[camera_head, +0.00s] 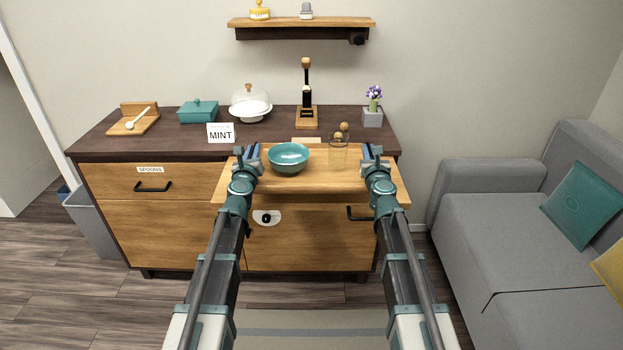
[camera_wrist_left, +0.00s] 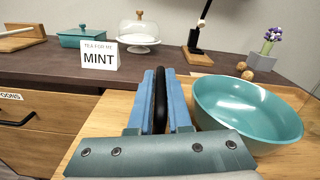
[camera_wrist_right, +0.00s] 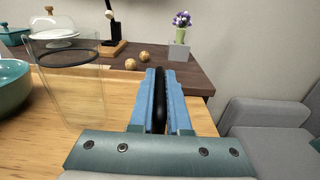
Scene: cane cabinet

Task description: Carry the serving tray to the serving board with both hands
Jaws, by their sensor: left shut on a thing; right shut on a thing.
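The serving tray (camera_head: 325,184) is a light wood board in front of the cabinet top, bearing a teal bowl (camera_head: 289,156) and a clear glass jar (camera_head: 338,152). My left gripper (camera_head: 246,152) is shut on a black handle (camera_wrist_left: 160,100) at the tray's left part. My right gripper (camera_head: 373,152) is shut on a matching handle (camera_wrist_right: 159,100) at its right part. The bowl stands upright just right of my left gripper; the jar stands left of my right gripper. I cannot tell the serving board apart from the tray's wood. Whether the tray touches the cabinet is unclear.
The dark cabinet top (camera_head: 170,143) holds a spoon on a wooden rest (camera_head: 131,122), a teal box (camera_head: 198,111), a MINT card (camera_head: 220,133), a domed stand (camera_head: 250,106), a tall wooden-based device (camera_head: 306,118) and a flower pot (camera_head: 372,117). A grey sofa (camera_head: 480,220) stands right.

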